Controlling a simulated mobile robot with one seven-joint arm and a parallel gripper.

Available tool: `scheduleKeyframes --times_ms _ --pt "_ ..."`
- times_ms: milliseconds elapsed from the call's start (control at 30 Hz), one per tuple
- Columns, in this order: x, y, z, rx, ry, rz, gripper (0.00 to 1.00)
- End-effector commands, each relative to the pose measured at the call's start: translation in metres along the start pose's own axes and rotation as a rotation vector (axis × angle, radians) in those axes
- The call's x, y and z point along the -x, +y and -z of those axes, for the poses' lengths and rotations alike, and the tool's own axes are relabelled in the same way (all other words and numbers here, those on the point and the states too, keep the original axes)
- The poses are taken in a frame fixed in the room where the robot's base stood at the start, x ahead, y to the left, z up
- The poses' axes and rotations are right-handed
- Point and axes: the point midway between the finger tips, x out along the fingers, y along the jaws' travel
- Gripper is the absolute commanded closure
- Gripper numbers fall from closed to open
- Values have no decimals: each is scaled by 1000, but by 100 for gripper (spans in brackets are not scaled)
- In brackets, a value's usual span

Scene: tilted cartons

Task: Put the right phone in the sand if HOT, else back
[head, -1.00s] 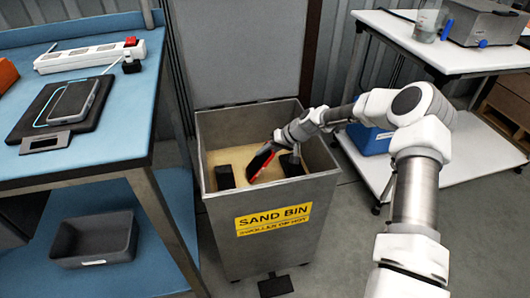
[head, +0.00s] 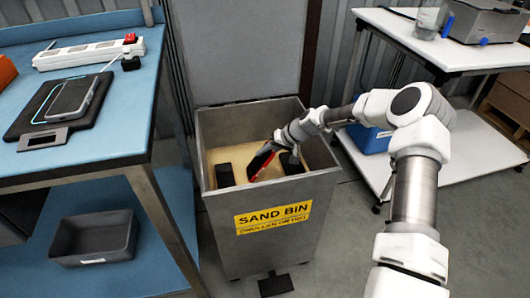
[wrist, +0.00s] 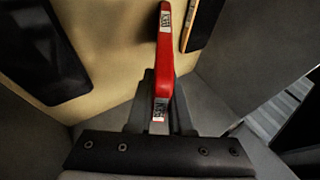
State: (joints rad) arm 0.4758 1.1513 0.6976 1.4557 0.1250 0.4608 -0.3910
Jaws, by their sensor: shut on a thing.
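My gripper (head: 281,139) is inside the open sand bin (head: 272,245), shut on a dark phone with a red edge (head: 260,161). The phone is tilted, with its lower end close to the sand (head: 238,155); I cannot tell if it touches. In the wrist view the held phone (wrist: 165,50) shows its red edge with small printed labels, between the jaws (wrist: 161,108). Another phone (head: 74,94) lies on a black pad (head: 26,122) on the blue bench, beside a glowing line. The bin's label reads "SAND BIN", with smaller words about swollen or hot.
Two dark slabs stand in the sand, left (head: 225,175) and right (head: 291,163) of the held phone. The bin's raised lid (head: 240,50) is behind. A power strip (head: 88,54) lies on the bench; a grey tray (head: 92,238) is below. A white cart (head: 410,35) stands right.

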Motion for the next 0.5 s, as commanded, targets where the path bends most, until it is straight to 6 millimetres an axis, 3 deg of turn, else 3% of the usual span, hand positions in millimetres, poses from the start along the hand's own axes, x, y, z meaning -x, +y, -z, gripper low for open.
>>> scheduleKeyframes --times_ms 33,200,500 --pt "0 0 0 0 1 0 78" --pt "0 0 0 0 0 0 47" --pt "1 0 0 0 0 0 46"
